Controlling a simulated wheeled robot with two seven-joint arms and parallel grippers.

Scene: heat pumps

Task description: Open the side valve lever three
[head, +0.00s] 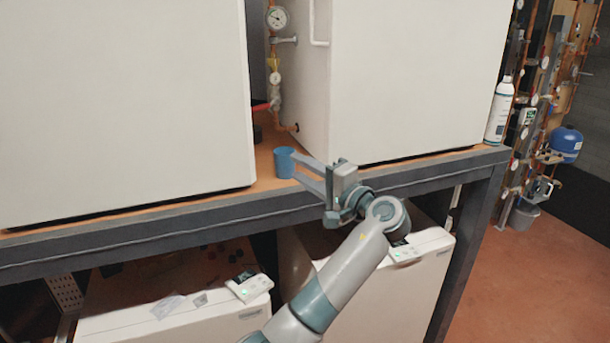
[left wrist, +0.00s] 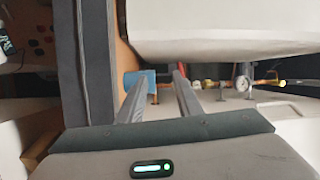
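A pipe run with a round gauge (head: 276,19) and a smaller gauge (head: 274,78) stands in the gap between two large white units. A small red part (head: 260,107), perhaps a valve lever, shows low beside this pipe; the unit at left partly hides it. Which lever is number three I cannot tell. My left gripper (head: 298,168) is open, its fingers apart, at the mouth of the gap and below the pipe. In the left wrist view the open fingers (left wrist: 160,82) point toward the gap, with a gauge (left wrist: 242,83) at right. My right gripper is not in view.
A blue cup (head: 284,162) stands on the shelf by the left fingertips; contact is unclear. White units (head: 120,100) (head: 410,80) flank the narrow gap.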

